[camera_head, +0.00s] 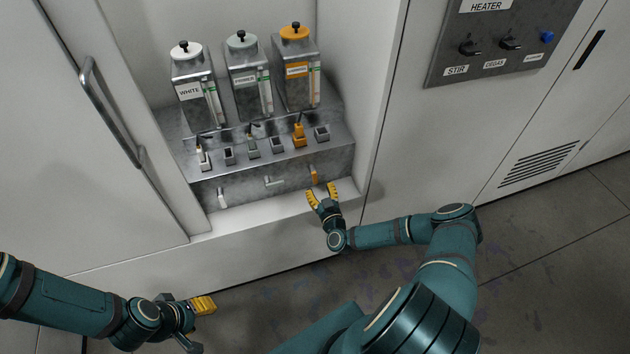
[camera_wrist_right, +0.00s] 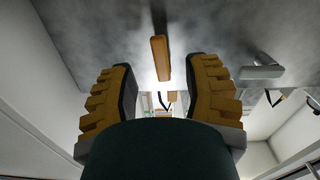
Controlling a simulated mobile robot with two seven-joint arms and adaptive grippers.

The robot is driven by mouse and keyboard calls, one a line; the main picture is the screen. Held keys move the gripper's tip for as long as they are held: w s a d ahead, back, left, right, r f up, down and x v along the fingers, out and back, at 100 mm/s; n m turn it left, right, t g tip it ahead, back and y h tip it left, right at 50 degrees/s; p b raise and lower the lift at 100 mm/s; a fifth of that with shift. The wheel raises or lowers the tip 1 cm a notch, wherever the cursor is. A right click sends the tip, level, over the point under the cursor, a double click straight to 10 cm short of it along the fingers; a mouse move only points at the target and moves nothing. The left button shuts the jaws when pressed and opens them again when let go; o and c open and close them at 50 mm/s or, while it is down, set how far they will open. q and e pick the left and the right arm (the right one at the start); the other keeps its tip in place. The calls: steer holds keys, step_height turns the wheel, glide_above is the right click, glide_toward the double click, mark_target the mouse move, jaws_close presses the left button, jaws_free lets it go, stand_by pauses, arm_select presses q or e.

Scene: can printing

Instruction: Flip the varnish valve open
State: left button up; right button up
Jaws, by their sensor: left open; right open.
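The varnish valve is an orange lever (camera_head: 313,174) on the metal front under the row of tanks, at its right end. It hangs roughly downward in the head view. In the right wrist view the orange lever (camera_wrist_right: 160,58) lies between and just beyond the yellow fingers. My right gripper (camera_head: 322,190) is open just below and in front of it; no contact is visible. The orange-capped tank (camera_head: 295,68) with an orange label stands above. My left gripper (camera_head: 208,304) is open and empty at the lower left, away from the cabinet.
A grey lever (camera_head: 274,182) and a white lever (camera_head: 222,198) are left of the orange one. The white niche wall (camera_head: 378,95) rises close on the right. A white ledge (camera_head: 270,214) runs below the levers. A heater panel (camera_head: 500,45) is at the upper right.

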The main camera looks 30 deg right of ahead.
mark_target(315, 181)
steer(key=shift+b+x, duration=0.35)
steer(key=shift+x, duration=2.25)
steer(key=shift+c, duration=0.4)
jaws_close()
